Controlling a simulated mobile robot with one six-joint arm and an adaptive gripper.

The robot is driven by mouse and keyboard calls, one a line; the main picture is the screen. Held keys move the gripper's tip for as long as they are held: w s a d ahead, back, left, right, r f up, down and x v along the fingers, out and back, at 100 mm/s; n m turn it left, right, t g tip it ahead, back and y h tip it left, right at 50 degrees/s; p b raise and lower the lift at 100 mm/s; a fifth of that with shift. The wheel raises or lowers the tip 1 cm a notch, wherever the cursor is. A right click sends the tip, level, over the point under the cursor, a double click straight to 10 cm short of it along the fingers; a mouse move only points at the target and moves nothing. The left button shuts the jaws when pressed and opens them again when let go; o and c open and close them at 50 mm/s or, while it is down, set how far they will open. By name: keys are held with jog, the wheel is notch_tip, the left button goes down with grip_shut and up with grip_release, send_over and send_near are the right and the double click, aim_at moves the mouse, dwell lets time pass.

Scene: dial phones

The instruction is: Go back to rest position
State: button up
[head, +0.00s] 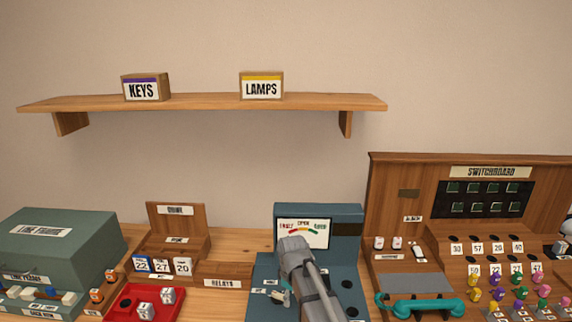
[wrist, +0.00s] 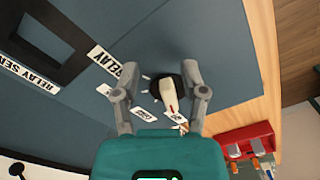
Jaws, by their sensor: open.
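My gripper (wrist: 160,74) is open in the wrist view, with one finger on each side of a white pointer-shaped knob (wrist: 168,97). The knob has a dark round base and sits on the blue panel of the test set (wrist: 226,62), with small white labels around it. I cannot tell whether the fingers touch the knob. In the head view my gripper (head: 284,296) is low over the left part of the blue test set (head: 346,221), and my arm hides part of its panel. A meter (head: 303,233) with a coloured scale stands at its back.
The switchboard (head: 395,185) with a teal handset (head: 420,306) stands close on the right. A red tray (head: 124,306) with white blocks, a relay rack (head: 223,269) and a grey-green box (head: 60,245) are on the left.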

jog(key=s+d+r+m+p, duration=0.1)
jog(key=s+d+r+m, duration=0.1)
jog(key=s+d+m, duration=0.9)
jog(key=d, duration=0.4)
jog(key=shift+s+d+p, duration=0.2)
jog(key=shift+s+p, duration=0.1)
jog(key=shift+p, duration=0.05)
